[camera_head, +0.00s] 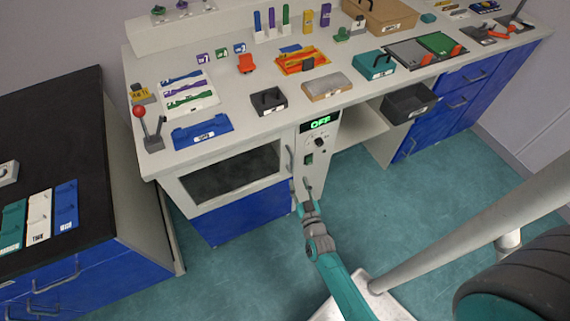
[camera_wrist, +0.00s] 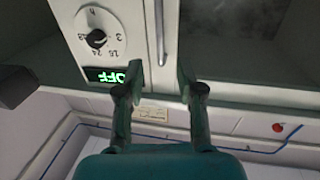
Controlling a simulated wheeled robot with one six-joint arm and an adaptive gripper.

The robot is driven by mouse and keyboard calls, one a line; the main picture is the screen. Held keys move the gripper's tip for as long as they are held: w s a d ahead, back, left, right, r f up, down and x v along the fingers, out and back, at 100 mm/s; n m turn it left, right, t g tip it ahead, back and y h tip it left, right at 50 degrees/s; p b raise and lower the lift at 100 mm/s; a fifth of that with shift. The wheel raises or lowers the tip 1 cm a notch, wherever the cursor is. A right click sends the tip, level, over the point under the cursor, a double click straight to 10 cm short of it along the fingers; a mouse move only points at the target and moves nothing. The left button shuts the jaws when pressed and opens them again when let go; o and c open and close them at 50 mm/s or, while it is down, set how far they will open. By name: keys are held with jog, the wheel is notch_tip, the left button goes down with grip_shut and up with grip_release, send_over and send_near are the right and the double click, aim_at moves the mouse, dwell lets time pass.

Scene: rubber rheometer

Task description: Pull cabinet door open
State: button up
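A cabinet door with a dark glass window (camera_head: 232,172) fills the upper front of the workbench's left section. Its upright grey handle (camera_head: 290,158) is on the right edge. A plain blue front (camera_head: 250,212) lies below it. In the wrist view, the handle (camera_wrist: 160,30) runs down toward the space between the two fingertips, with the glass (camera_wrist: 240,45) to its right. My gripper (camera_head: 309,200) is in front of the cabinet; its fingers (camera_wrist: 159,80) are apart. I cannot tell whether they touch the handle.
A control panel with a dial (camera_wrist: 96,38) and a lit OFF display (camera_head: 320,123) is beside the door. The benchtop (camera_head: 225,115) holds many tools and boxes. A black-topped cabinet (camera_head: 60,130) stands at the left. The teal floor (camera_head: 420,205) in front is clear.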

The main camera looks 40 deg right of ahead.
send_over(291, 171)
jog(key=shift+w+d, duration=0.2)
dwell(0.4)
grip_shut()
